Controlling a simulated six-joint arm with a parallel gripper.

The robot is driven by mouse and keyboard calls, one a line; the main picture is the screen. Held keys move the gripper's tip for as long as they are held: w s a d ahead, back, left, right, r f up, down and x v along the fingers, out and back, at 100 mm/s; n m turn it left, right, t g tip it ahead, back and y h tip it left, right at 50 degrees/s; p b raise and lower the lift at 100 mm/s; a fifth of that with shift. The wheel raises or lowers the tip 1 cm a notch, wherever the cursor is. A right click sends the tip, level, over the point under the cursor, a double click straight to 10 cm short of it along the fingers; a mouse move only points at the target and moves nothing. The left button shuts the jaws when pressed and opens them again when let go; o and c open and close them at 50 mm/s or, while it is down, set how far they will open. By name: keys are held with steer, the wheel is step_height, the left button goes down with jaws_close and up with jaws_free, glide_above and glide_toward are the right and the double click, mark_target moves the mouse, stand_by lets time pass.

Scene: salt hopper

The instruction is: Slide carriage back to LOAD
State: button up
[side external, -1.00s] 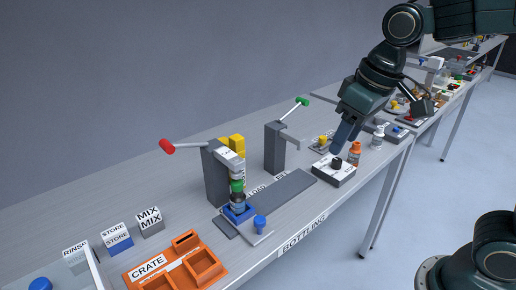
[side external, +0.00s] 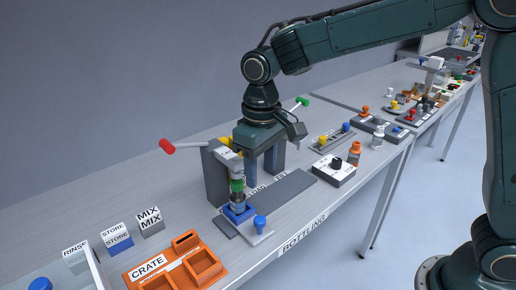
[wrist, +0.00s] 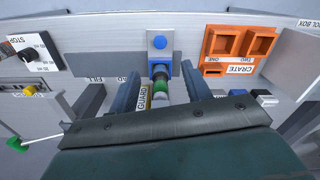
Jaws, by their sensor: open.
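The carriage (side external: 240,213) is blue, on the dark rail (side external: 284,193) at its left end, in front of the red-handled post. A grey plate with a blue knob (side external: 260,221) extends from its front; the knob also shows in the wrist view (wrist: 160,41). A bottle with a green part (side external: 237,186) stands upright on the carriage, under the post's head. My gripper (side external: 263,181) is open and empty, pointing down behind the rail, right of the bottle. In the wrist view the fingers flank the bottle, but contact cannot be told. The LOAD label (side external: 257,190) is partly hidden.
The red-handled post (side external: 213,172) stands close left of my gripper, and a green lever (side external: 301,102) rises behind it. An orange crate (side external: 175,267) lies front left. A box with a black knob (side external: 334,168) sits right of the rail.

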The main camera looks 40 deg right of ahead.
mark_target(261, 220)
step_height(261, 220, down, 14)
steer(key=shift+r, duration=0.1)
stand_by(0.9)
jaws_close()
